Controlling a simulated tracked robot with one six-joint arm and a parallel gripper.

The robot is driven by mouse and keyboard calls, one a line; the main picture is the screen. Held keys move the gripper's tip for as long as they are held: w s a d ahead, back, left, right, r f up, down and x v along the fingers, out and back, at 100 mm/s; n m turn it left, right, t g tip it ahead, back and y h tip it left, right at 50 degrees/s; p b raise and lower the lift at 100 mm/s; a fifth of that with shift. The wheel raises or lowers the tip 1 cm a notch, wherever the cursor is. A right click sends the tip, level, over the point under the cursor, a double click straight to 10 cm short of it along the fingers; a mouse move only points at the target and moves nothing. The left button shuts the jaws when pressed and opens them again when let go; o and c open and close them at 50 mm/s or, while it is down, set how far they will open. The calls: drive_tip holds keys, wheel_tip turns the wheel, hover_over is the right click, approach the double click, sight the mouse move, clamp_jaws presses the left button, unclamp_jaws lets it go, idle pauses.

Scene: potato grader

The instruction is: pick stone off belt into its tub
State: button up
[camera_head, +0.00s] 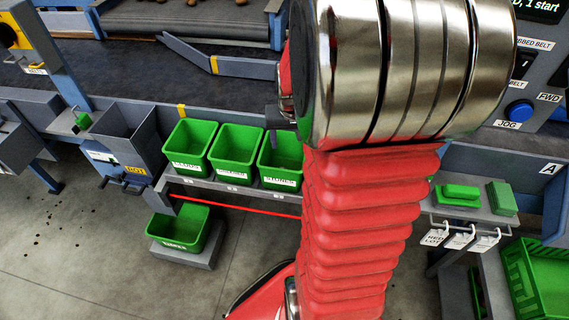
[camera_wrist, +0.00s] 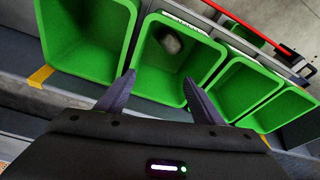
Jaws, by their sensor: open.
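A grey-brown stone (camera_wrist: 171,41) shows inside a green tub (camera_wrist: 150,62) in the wrist view, slightly blurred. I cannot tell whether it rests on the bottom or is still falling. My gripper (camera_wrist: 160,76) is open and empty, its two dark fingers apart over the near side of that tub. In the head view my arm hides most of the gripper. The third green tub (camera_head: 281,150) there, beside my arm, has a white label that seems to read STONES. The dark belt (camera_head: 140,70) runs behind the tubs.
Two more green tubs (camera_head: 190,141) (camera_head: 236,143) stand left of it on the shelf. A lower green tub (camera_head: 180,224) stands near the floor. A blue-grey rail (camera_head: 240,67) crosses the belt. A control panel (camera_head: 520,90) is at the right.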

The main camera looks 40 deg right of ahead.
drive_tip(key=v, duration=1.2)
drive_tip(key=shift+r, duration=0.35)
drive_tip(key=shift+s+a, duration=0.1)
drive_tip(key=s+a+r+n+t+y, duration=0.1)
drive_tip(key=s+a+n, duration=0.2)
drive_tip(key=a, duration=0.9)
drive_tip(key=s+a+r+n+t, duration=0.1)
drive_tip(key=s+a+n, duration=0.3)
drive_tip(key=a, duration=0.8)
drive_tip(key=shift+a+r+t+y, duration=0.25)
drive_tip(key=shift+r+t+y, duration=0.15)
drive_tip(key=shift+t, duration=0.2)
drive_tip(key=shift+w, duration=0.1)
idle(0.6)
